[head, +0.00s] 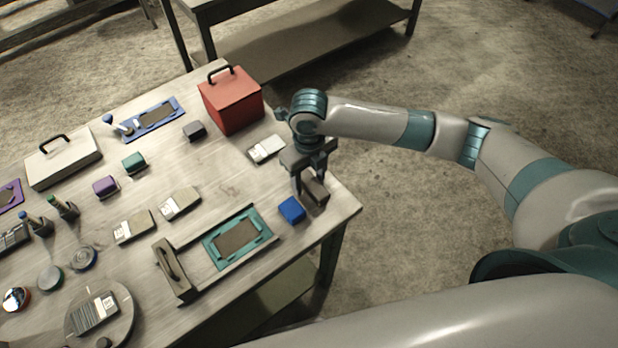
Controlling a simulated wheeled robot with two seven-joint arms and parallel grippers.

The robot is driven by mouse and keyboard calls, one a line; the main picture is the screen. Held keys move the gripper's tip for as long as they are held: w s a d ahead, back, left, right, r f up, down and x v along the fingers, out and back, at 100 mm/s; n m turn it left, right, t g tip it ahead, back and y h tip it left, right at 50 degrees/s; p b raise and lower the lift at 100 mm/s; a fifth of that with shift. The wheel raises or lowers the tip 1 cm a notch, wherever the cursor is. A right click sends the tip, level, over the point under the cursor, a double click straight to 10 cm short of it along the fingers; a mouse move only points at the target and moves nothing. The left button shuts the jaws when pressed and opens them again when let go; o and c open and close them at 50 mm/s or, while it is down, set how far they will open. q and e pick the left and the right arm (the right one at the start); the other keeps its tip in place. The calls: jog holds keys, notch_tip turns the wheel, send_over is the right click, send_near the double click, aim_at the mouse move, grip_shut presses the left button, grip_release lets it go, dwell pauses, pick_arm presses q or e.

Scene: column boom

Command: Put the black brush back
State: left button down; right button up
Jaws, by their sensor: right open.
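My right gripper (310,184) is over the right end of the workbench, pointing down, with its fingers apart. A small dark block (317,193) shows at its fingertips, partly hidden by them; it may be the black brush, and I cannot tell whether the fingers touch it. Another dark grey block (194,131), similar in size, sits farther back on the bench, left of the red box. My left gripper is not in view.
On the workbench (225,187), a blue block (291,210) sits just left of my right gripper. A teal-framed tray (238,238), a red box (233,100) and a white handled box (64,159) stand around. Several labelled blocks and colored pieces crowd the left.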

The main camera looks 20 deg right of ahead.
aim_at(309, 178)
notch_tip(309, 178, up, 12)
jog(key=b, duration=0.3)
jog(key=shift+s+f, duration=0.1)
jog(key=shift+f, duration=0.15)
dwell(0.5)
